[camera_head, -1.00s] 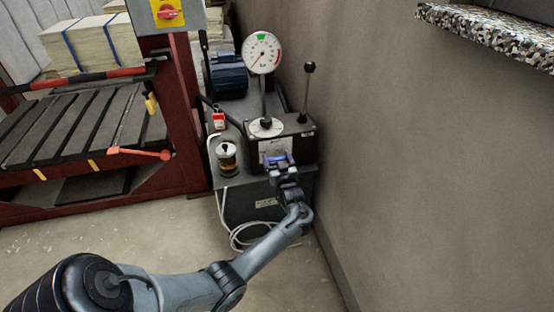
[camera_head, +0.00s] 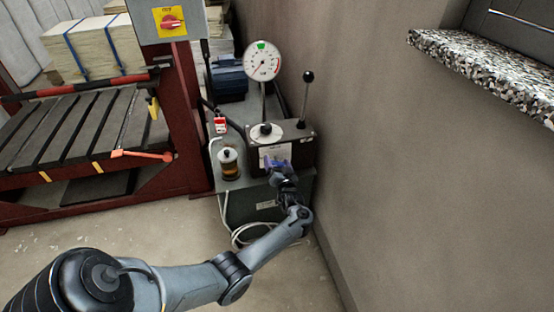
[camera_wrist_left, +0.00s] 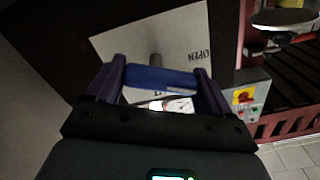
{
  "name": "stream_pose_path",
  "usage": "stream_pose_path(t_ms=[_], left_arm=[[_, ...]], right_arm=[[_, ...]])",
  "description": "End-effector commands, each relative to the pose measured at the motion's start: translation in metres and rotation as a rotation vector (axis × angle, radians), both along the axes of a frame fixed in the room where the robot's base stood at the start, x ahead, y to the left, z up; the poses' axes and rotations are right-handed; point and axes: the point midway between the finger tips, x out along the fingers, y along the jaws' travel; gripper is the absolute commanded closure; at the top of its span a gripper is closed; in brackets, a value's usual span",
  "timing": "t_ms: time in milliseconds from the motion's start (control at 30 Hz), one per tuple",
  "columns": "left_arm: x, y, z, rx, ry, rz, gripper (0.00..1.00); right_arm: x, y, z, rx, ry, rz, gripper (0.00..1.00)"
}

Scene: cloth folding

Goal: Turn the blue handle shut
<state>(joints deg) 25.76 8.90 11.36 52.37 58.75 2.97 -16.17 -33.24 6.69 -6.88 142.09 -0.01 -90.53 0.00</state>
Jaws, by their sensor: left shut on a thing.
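The blue handle (camera_wrist_left: 165,78) shows in the left wrist view as a short bar on a grey stem, in front of a white plate (camera_wrist_left: 115,42) lettered OPEN. A second word on the plate is mostly covered. My left gripper (camera_wrist_left: 160,90) is shut on the blue handle, one purple finger at each end of the bar. In the head view my left gripper (camera_head: 279,165) is at the front of a dark box (camera_head: 303,152), over its white plate. The handle is largely hidden by the gripper there. My right gripper is not in view.
The box stands on a grey-green cabinet with a gauge (camera_head: 262,61), a black-knobbed lever (camera_head: 307,92) and a glass jar (camera_head: 229,164). A wall is close on the right, with a speckled ledge (camera_head: 490,68). A red press frame (camera_head: 186,120) is on the left.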

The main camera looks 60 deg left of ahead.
Motion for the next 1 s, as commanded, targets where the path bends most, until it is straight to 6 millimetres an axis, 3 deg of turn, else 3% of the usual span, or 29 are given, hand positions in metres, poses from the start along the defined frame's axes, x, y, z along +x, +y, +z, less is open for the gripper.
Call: stream_pose_path(t_ms=[100, 400, 1000], left_arm=[[0.001, 0.000, 0.005, 0.033, 0.106, 0.001, 0.49], [0.003, -0.001, 0.004, 0.119, 0.378, 0.000, 0.49], [0.007, -0.001, 0.002, 0.276, 0.883, 0.001, 0.49]], right_arm=[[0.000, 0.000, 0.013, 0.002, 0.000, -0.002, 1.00], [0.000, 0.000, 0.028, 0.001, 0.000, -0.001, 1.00], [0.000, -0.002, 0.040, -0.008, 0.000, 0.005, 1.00]])
